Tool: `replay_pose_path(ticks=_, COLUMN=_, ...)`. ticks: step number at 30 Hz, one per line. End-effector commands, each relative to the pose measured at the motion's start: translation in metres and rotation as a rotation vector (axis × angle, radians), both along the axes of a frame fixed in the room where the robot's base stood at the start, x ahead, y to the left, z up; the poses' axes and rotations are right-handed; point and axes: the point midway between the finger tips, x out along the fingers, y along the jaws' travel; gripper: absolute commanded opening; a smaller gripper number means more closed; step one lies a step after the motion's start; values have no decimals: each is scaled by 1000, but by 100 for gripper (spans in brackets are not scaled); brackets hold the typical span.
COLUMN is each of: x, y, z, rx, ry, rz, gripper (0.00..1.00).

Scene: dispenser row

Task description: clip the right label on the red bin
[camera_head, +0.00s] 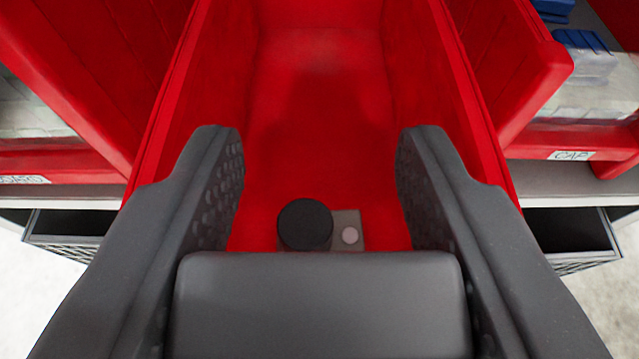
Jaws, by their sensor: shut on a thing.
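The red bin (325,70) is open towards me and fills the middle of the view, its walls running away to the back. My gripper (319,160) is over its near part, one dark finger on each side. The gripper is shut on a smooth dark grey block (320,305) low between the fingers; no writing shows on its visible side. Just beyond the block are a round black piece (305,224) and a small grey plate (350,222) with a pale dot. I cannot tell what they belong to. The bin's front face is hidden.
Red bins stand on both sides. The right one has a white label (572,155) reading CAP; the left one's label (22,180) is partly cut off. Dark open trays (570,230) lie below the shelf edge. Blue things (580,40) show at upper right.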

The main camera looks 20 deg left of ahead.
Motion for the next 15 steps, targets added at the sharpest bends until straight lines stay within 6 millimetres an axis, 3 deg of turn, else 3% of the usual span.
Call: replay_pose_path(ticks=15, x=0, y=0, z=-25, rx=-1, ry=1, rz=-1, gripper=18)
